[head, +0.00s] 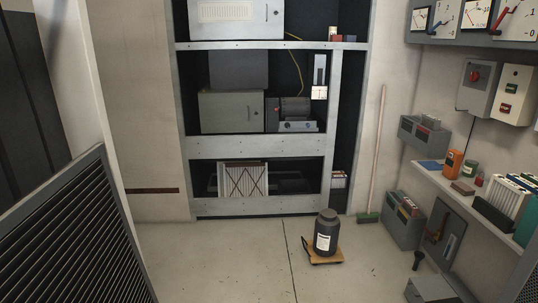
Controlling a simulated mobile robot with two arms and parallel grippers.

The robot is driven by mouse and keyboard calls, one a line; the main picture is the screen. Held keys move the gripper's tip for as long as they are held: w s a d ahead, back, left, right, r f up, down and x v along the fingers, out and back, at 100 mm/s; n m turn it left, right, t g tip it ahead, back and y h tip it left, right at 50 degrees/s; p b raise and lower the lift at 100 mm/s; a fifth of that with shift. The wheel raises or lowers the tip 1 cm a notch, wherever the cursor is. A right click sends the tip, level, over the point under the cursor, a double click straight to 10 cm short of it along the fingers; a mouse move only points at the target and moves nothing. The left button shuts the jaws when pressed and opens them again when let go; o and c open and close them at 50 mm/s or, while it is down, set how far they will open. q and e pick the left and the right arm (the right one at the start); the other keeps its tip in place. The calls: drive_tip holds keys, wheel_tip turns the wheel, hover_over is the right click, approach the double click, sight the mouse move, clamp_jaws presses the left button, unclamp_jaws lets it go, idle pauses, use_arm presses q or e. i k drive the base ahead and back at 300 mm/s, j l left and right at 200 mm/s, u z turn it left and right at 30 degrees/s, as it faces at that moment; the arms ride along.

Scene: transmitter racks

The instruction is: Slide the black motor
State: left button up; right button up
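A dark grey ribbed body that looks like a motor (292,106) sits in the middle bay of the rack, at the right of a grey box. A low dark shape (288,183) lies in the shadowed bottom bay, behind and right of a pleated filter; I cannot tell whether it is a motor. Neither of my grippers is in view.
The metal rack (250,146) stands against the back wall. A dark labelled canister (326,236) stands on a small wooden dolly (325,259) before it. A broom (376,160) leans right of the rack. A toolbox (403,222) stands at right. A louvred panel (85,235) fills the left foreground.

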sight(324, 247)
drive_tip(key=i+z, duration=0.1)
drive_tip(key=i, duration=0.6)
drive_tip(key=i+j, duration=0.15)
drive_tip(key=i, duration=0.55)
drive_tip(key=i+j+z, duration=0.15)
drive_tip(key=i, duration=0.6)
